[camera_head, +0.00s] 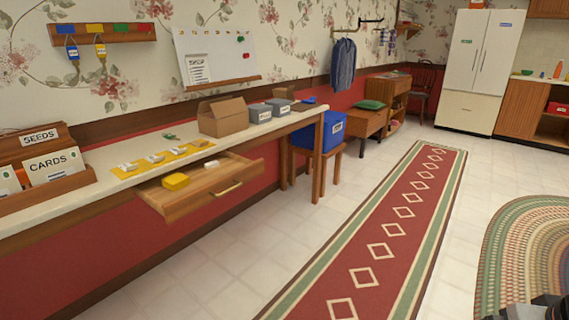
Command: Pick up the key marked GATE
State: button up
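A wooden key rack (100,33) hangs on the wall at the upper left, with blue, yellow, red and green labels along it. A key with a blue tag (72,52) hangs under the blue label. A key with a yellow-orange tag (101,50) hangs under the yellow label. No key shows under the red and green labels. The writing on the tags is too small to read, so I cannot tell which is marked GATE. Dark parts at the bottom right corner look like my own arm; no gripper fingers can be made out.
A long counter (110,157) runs below the rack, with an open drawer (208,190) jutting out. A card box (55,170), a cardboard box (222,117) and grey boxes (259,112) stand on it. A blue bin (330,131) sits beyond. The red runner (395,225) is clear.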

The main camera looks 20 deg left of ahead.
aim_at(170, 136)
jog(key=u, duration=1.45)
jog(key=i+l+u, duration=0.1)
jog(key=i+l, duration=0.15)
jog(key=i+l+u, duration=0.1)
jog(key=l, duration=0.3)
jog(key=i+l+u, duration=0.15)
jog(key=i+l, duration=0.15)
jog(key=i+l+u, duration=0.1)
jog(key=l, duration=0.35)
jog(key=i+l+u, duration=0.1)
jog(key=i+l, duration=0.15)
jog(key=l, duration=0.2)
